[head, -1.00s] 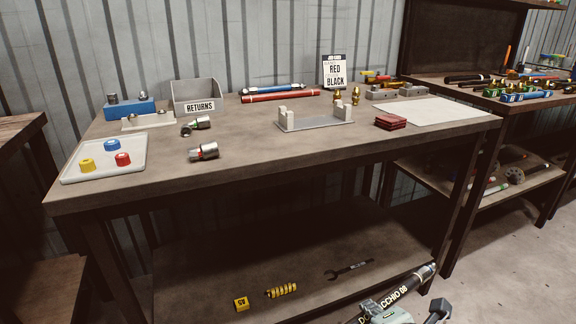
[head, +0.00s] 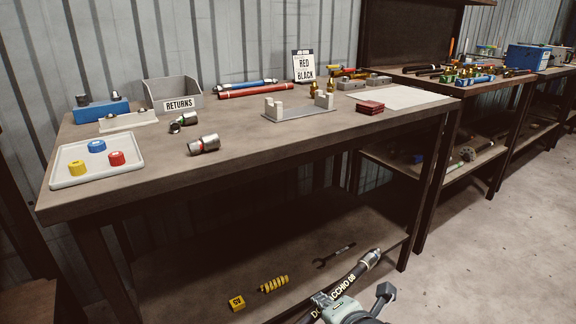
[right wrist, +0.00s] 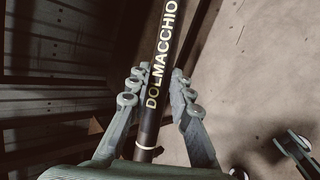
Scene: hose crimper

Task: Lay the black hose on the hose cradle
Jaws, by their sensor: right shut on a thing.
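The black hose (head: 350,278), with pale lettering and a metal end fitting, slants up to the right at the bottom of the head view. My right gripper (head: 330,304) is shut on it, in front of the bench and well below its top. In the right wrist view the hose (right wrist: 170,50) runs between the fingers of the gripper (right wrist: 154,88). The hose cradle (head: 298,112), a grey plate with two pale notched uprights, stands empty on the bench top. The hose is apart from it. My left gripper is not in view.
The bench (head: 240,150) has a returns bin (head: 173,94), a white tray (head: 97,160) with coloured caps, a metal fitting (head: 204,145), red blocks (head: 369,107), a red hose (head: 257,90) and a job card (head: 303,66). Bench top in front of the cradle is clear.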

